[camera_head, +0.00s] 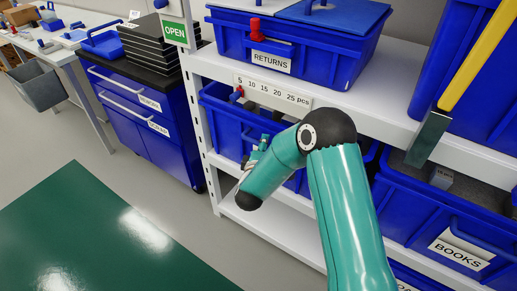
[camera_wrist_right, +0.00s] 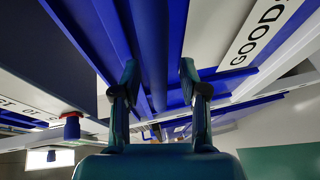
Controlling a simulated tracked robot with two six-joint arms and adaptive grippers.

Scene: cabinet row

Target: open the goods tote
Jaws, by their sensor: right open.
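The wrist view shows a white label reading GOODS (camera_wrist_right: 265,35) on the blue front of the goods tote (camera_wrist_right: 179,30). A blue bar, which looks like its handle (camera_wrist_right: 151,50), runs between the two fingers of my right gripper (camera_wrist_right: 158,88). The fingers are open, one on each side of the bar; I cannot tell whether they touch it. My right gripper (camera_head: 250,163) is in front of that tote, mostly hidden behind the wrist. My left gripper is not in view.
A BOOKS tote (camera_head: 462,250) is at the right. A blue drawer cabinet (camera_head: 150,125) stands left of the white rack post (camera_head: 200,125). The floor in front is clear.

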